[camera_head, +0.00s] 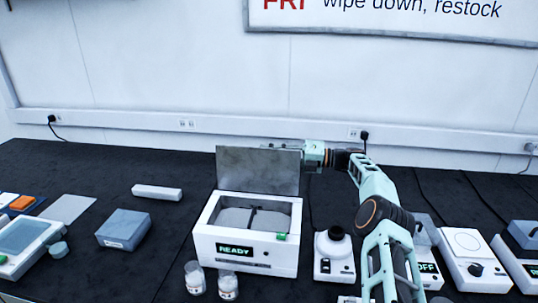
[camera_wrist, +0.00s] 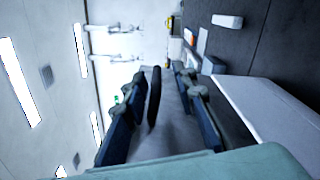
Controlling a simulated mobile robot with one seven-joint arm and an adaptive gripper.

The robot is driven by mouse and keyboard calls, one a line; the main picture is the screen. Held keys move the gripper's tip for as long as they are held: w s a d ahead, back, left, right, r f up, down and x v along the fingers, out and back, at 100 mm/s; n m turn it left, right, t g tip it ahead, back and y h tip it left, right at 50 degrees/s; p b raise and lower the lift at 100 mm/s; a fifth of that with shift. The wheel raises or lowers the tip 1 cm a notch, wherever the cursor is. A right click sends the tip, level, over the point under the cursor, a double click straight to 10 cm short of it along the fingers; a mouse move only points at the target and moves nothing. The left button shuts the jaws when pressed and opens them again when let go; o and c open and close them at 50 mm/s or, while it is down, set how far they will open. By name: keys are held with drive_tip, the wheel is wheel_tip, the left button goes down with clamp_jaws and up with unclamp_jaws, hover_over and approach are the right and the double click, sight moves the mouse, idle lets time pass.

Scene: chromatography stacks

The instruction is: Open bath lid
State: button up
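The bath (camera_head: 245,255) is a white box on the dark bench with a green READY display on its front. Its grey lid (camera_head: 258,170) stands raised, nearly upright, along the back edge, and the grey interior shows below it. My gripper (camera_head: 285,146) is at the lid's top right edge, with its fingers partly hidden behind the lid. In the wrist view my gripper's two dark blue fingers (camera_wrist: 156,100) are spread apart. A dark bar and a grey surface show between them; I cannot tell whether they touch the lid.
Two small jars (camera_head: 228,285) stand in front of the bath. A white device with a black knob (camera_head: 335,248) stands close to its right, near my arm. A grey-blue block (camera_head: 124,228) and a white bar (camera_head: 157,192) lie to the left. The wall is behind.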

sight(293, 156)
drive_tip(key=shift+s+d, duration=0.25)
drive_tip(key=shift+d, duration=0.95)
drive_tip(key=shift+s+d, duration=0.25)
drive_tip(key=shift+d, duration=1)
drive_tip(key=shift+s+d, duration=0.25)
drive_tip(key=shift+d, duration=0.95)
drive_tip(key=shift+d, duration=0.15)
